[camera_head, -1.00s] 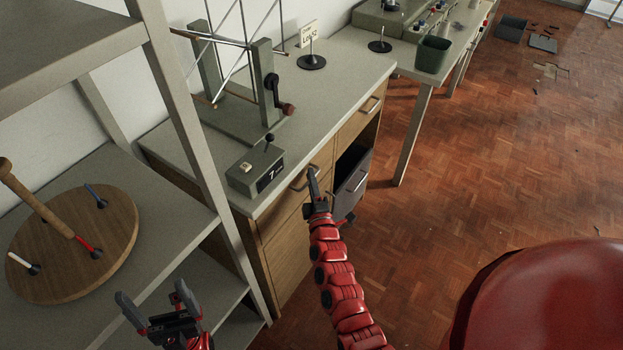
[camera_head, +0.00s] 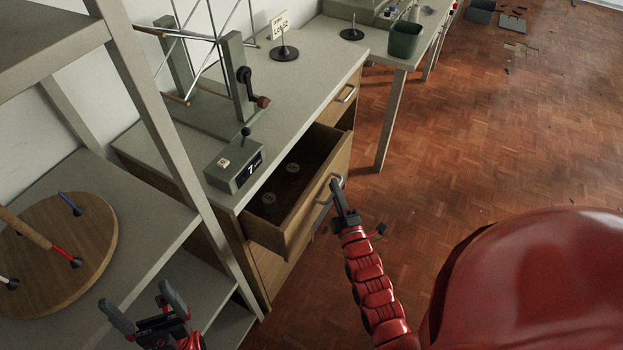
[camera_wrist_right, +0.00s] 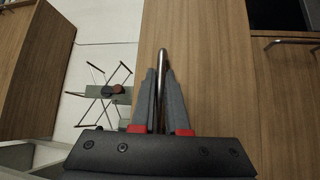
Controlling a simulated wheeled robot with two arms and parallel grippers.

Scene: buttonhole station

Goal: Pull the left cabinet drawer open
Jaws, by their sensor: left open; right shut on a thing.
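The left cabinet drawer (camera_head: 300,235) stands pulled out from the cabinet under the grey worktop. Its inside shows, with a few round button-like pieces (camera_head: 292,168) on the dark bottom. My right gripper (camera_head: 337,186) is shut on the drawer's metal handle (camera_head: 322,196) at the front panel. In the right wrist view the fingers (camera_wrist_right: 163,90) close around the bar handle (camera_wrist_right: 163,60) against the wooden front. My left gripper (camera_head: 143,302) is open and empty, low at the left in front of the shelf rack.
A grey box with a lever and a "7" display (camera_head: 233,164) sits on the worktop (camera_head: 300,97) above the drawer. A crank frame (camera_head: 232,80) stands behind it. The shelf rack (camera_head: 165,130) is close on the left.

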